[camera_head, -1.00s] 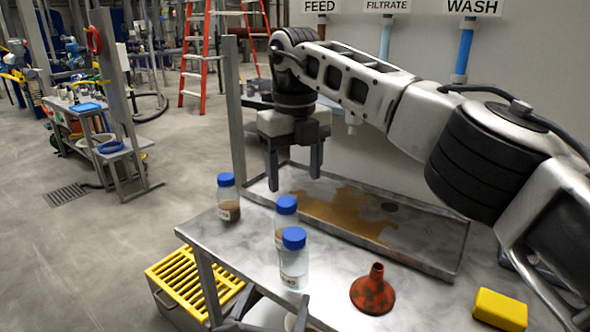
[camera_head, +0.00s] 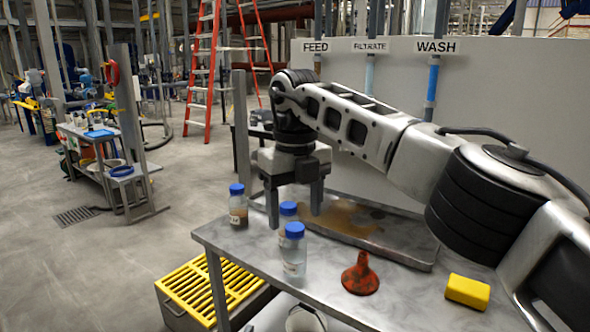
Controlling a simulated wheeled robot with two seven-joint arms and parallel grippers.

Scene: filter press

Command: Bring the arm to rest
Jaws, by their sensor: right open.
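My right arm comes in from the right. Its gripper (camera_head: 294,214) points down above the steel table (camera_head: 340,300), fingers apart with nothing between them. The fingers overlap the bottles in the picture; I cannot tell whether they touch. Three clear bottles with blue caps stand upright at the table's left end: one with brown sediment (camera_head: 238,215), one partly hidden behind (camera_head: 288,211), and a front one with pale contents (camera_head: 294,258). My left gripper is not in view.
A red funnel (camera_head: 360,277) and a yellow block (camera_head: 467,291) are on the table. A shallow tray (camera_head: 410,253) with a brown stain lies behind. A crate with a yellow grate (camera_head: 210,284) stands below left. The FEED, FILTRATE and WASH pipes are on the back wall.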

